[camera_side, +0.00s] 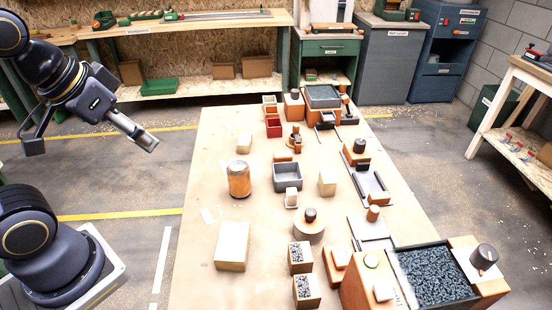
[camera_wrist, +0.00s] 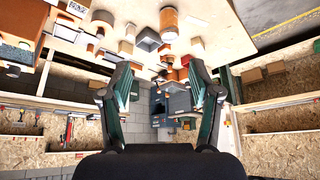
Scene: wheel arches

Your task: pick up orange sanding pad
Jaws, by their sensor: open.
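My gripper (camera_side: 148,142) is raised at the left of the table, apart from everything on it. In the wrist view my gripper (camera_wrist: 161,82) shows two dark green fingers spread wide, with nothing between them. A small low orange block (camera_side: 283,157) lies mid-table behind the grey open box. Another flat orange piece (camera_side: 339,257) lies nearer the front, beside the large wooden bin. I cannot tell for sure which of these is the sanding pad. Both are well to the right of my gripper. The wrist view is tilted and shows the table only along its top.
An orange jar (camera_side: 239,180) stands on the left half of the table (camera_side: 205,250). A pale block (camera_side: 232,246), a grey box (camera_side: 287,176) and gravel-filled boxes (camera_side: 301,257) stand nearby. A large gravel bin (camera_side: 432,275) fills the front right. The table's left edge is mostly clear.

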